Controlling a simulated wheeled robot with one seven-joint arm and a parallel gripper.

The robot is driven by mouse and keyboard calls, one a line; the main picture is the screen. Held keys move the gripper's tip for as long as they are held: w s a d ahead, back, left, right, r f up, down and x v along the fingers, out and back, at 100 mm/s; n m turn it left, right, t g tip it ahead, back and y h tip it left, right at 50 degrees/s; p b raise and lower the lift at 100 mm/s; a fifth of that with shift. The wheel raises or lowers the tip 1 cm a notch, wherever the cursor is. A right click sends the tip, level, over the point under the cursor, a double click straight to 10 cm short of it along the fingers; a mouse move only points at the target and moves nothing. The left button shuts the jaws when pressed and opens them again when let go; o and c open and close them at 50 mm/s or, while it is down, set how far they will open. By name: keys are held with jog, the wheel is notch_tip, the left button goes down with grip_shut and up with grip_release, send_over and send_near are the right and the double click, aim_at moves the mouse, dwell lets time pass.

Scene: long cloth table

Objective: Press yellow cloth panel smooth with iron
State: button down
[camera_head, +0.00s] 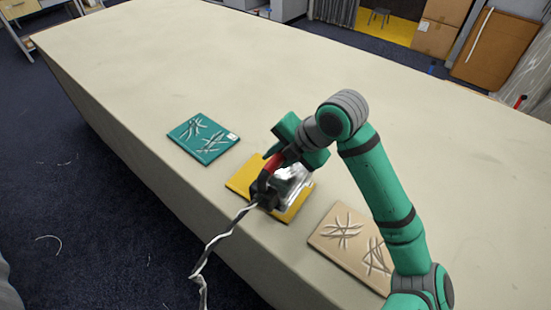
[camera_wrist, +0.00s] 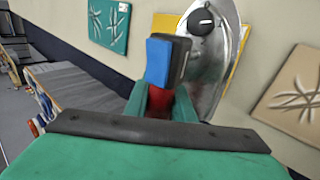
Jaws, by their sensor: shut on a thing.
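The yellow cloth panel (camera_head: 241,183) lies on the long table near its front edge, and its corner shows in the wrist view (camera_wrist: 165,22). The iron (camera_head: 292,187), with a silver body and dark and red handle, is over the panel and covers much of it. In the wrist view the iron's silver body (camera_wrist: 228,65) overlaps the yellow panel. I cannot tell whether its soleplate touches the cloth. My gripper (camera_head: 275,158) is shut on the iron's handle. The visible yellow parts look flat; the cloth under the iron is hidden.
A teal panel (camera_head: 197,148) with raised creases lies to the left, and a tan creased panel (camera_head: 330,240) to the right. The iron's striped cord (camera_head: 215,240) hangs over the table's front edge. The far table top (camera_head: 230,60) is clear.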

notch_tip(320, 180, up, 6)
dwell(0.6)
